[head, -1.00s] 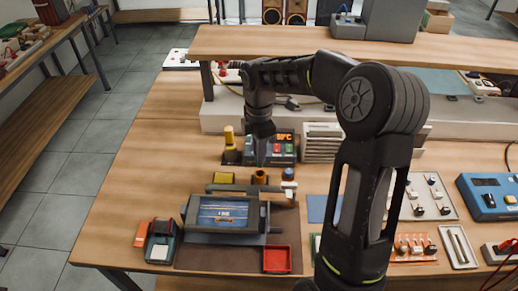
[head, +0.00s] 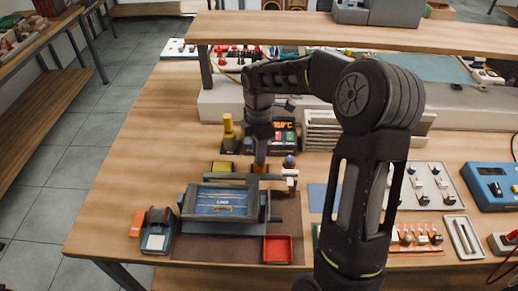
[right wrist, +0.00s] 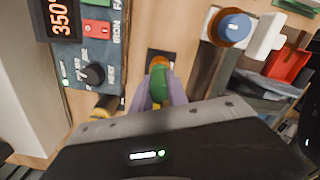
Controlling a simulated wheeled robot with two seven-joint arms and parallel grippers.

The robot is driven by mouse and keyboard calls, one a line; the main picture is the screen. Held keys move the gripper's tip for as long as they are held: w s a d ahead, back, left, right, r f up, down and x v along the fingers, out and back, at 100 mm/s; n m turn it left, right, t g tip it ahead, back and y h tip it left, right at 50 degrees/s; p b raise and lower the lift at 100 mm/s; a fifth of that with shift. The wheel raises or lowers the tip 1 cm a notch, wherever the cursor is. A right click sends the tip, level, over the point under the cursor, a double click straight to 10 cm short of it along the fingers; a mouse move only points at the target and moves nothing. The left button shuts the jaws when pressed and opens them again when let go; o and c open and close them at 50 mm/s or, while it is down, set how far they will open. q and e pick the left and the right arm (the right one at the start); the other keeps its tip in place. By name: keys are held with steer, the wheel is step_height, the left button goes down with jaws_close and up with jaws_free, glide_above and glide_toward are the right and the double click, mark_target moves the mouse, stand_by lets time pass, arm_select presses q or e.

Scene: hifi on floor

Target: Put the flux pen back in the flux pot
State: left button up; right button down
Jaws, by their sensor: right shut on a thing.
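My right gripper (head: 261,156) points straight down over the flux pot (head: 260,168), a small orange-brown cup behind the blue board holder. In the right wrist view its purple fingers (right wrist: 160,92) are shut on the flux pen (right wrist: 158,84), of which a green part shows between them. The flux pot's orange rim (right wrist: 160,62) shows just beyond the pen, on a dark square base. The pen's lower end is hidden, so I cannot tell whether it is inside the pot. My left gripper is not in view.
The board holder (head: 190,208) stands just in front, with a dark horizontal bar close to the pot. A blue-topped container (right wrist: 234,27) is beside the pot. The soldering station (head: 285,135) stands behind. A red tray (head: 278,249) sits at the front.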

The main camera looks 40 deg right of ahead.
steer(key=shift+f, duration=0.1)
steer(key=c, duration=0.7)
jaws_free()
steer(key=shift+o, duration=0.2)
steer(key=shift+r+p, duration=2.8)
steer(key=shift+r, duration=0.75)
